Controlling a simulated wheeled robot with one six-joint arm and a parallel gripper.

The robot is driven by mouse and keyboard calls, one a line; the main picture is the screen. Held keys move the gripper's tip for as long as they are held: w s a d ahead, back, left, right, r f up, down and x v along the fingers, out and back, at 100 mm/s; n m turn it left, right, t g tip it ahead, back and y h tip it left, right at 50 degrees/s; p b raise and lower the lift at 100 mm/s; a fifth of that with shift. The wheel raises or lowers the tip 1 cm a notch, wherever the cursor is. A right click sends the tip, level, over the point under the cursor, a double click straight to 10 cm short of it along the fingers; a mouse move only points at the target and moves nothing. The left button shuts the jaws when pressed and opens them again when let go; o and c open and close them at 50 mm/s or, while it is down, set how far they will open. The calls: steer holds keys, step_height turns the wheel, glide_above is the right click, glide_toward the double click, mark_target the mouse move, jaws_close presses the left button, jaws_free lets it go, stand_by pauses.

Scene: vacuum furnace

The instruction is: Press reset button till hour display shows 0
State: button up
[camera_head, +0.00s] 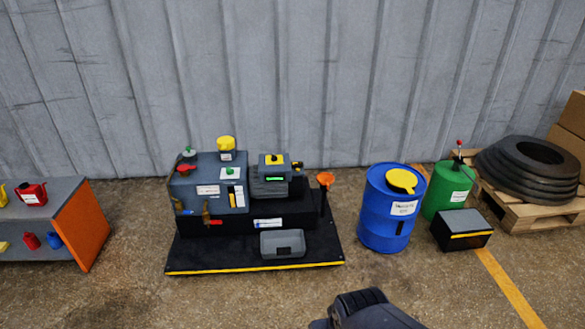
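The machine is a grey and black unit (205,190) on a black base plate with a yellow front edge (255,267), against the wall. A small box with a yellow top and a dark panel (274,159) sits on its right part. A green knob or button on a white plate (230,172) is on the grey block. I cannot tell which part is the reset button, and no hour reading is legible. A dark part of my arm (368,312) shows at the bottom edge, apart from the machine. My gripper's fingers are not visible.
A blue drum (388,225), a green drum (443,200) and a black box (462,230) stand right of the machine. Tyres (527,165) lie on a pallet farther right. A shelf with an orange side (85,225) is at left. The floor in front is clear.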

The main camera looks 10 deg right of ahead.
jaws_close()
stand_by(1.4)
